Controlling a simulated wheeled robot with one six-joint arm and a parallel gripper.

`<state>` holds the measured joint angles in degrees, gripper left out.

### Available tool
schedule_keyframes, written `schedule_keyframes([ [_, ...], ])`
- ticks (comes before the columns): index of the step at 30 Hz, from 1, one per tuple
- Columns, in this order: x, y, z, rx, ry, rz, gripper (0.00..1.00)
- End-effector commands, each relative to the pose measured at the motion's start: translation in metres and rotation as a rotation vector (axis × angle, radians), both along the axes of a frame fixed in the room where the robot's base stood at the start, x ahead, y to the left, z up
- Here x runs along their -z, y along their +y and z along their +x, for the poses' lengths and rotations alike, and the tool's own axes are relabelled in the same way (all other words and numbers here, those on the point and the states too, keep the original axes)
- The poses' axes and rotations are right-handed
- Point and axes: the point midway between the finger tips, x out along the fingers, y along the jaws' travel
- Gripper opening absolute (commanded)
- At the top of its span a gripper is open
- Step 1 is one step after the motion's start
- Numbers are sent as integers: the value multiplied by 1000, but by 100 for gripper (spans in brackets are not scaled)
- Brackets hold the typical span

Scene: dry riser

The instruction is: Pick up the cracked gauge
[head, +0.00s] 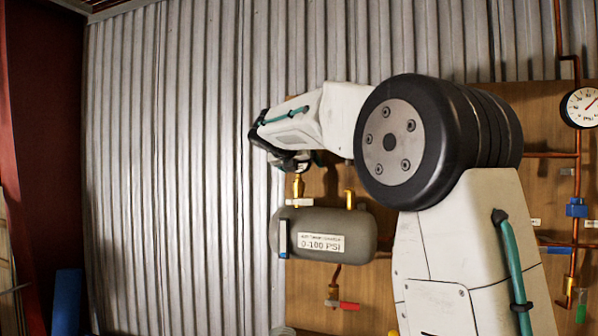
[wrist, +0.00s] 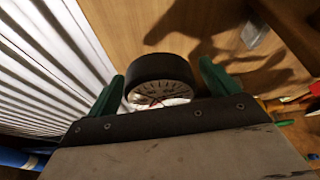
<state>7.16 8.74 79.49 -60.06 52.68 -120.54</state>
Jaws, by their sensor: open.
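A round gauge with a black rim and a white dial (wrist: 160,90) shows in the wrist view, between the two green fingers of my gripper (wrist: 162,84). The fingers stand apart, one on each side of the gauge. The lower part of the dial is hidden by the gripper body, and I cannot make out a crack clearly. In the head view my gripper (head: 293,161) is above a brass fitting (head: 298,188) on a grey tank, and the gauge there is mostly hidden by my arm.
The grey tank (head: 330,232), labelled 0-100 PSI, is on a wooden board with copper pipes (head: 552,155). Another gauge (head: 581,107) is at the far right. A brass valve with a red handle (head: 348,305) hangs below the tank. Corrugated metal wall (head: 180,160) fills the left.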

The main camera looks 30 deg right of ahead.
Motion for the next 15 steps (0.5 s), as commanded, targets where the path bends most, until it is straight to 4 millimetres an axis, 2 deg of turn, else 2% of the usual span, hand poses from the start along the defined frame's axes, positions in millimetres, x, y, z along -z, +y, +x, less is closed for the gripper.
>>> schedule_keyframes([
  [2,2,-6,3,0,-1,1,86],
  [8,3,-6,4,-1,-2,0,86],
  [14,3,-6,4,-1,-1,1,34],
  [15,3,-6,4,-1,-1,1,32],
])
